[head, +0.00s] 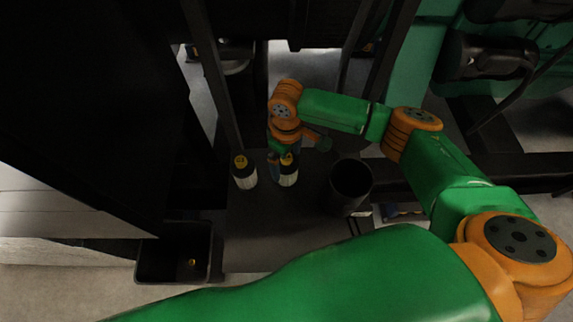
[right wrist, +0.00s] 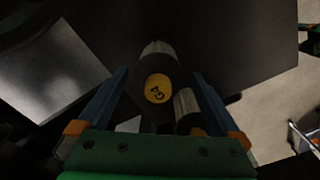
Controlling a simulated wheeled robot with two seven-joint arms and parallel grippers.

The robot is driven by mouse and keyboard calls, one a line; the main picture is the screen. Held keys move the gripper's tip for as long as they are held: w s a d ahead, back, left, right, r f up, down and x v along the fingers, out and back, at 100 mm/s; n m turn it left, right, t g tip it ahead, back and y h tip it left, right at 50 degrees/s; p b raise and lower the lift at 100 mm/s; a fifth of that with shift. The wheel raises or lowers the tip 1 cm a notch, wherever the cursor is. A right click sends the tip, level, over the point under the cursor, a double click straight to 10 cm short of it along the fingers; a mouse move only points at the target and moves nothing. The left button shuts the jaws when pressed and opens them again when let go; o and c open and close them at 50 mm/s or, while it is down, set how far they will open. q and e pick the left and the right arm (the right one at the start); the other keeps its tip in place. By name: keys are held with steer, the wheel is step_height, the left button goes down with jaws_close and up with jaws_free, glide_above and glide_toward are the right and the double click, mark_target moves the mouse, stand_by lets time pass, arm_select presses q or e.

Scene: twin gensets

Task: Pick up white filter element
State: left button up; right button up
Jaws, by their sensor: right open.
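Two filter elements with yellow-topped black caps and pale lower bodies stand upright on a dark surface (head: 270,225) in the head view. One filter (head: 245,178) is on the left and the other filter (head: 288,180) is on the right. My right gripper (head: 281,163) is open at the right filter. In the right wrist view my right gripper (right wrist: 158,76) has its blue fingers apart, with a yellow-capped filter (right wrist: 158,88) between them. A second pale cylinder (right wrist: 187,105) is close beside it, near the right finger. Contact with the fingers cannot be told. My left gripper is not in view.
A black open cylinder (head: 350,186) stands right of the filters. A black bin (head: 147,262) at lower left holds a small yellow-marked thing (head: 193,262). A dark cabinet (head: 90,110) rises at left, and dark posts stand behind the filters. The surface in front is clear.

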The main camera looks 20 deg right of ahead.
steer(key=shift+f, duration=0.75)
steer(key=shift+w+f, duration=0.2)
steer(key=shift+f, duration=0.15)
steer(key=c, duration=1.2)
steer(key=shift+r, duration=0.15)
steer(key=shift+c, duration=0.2)
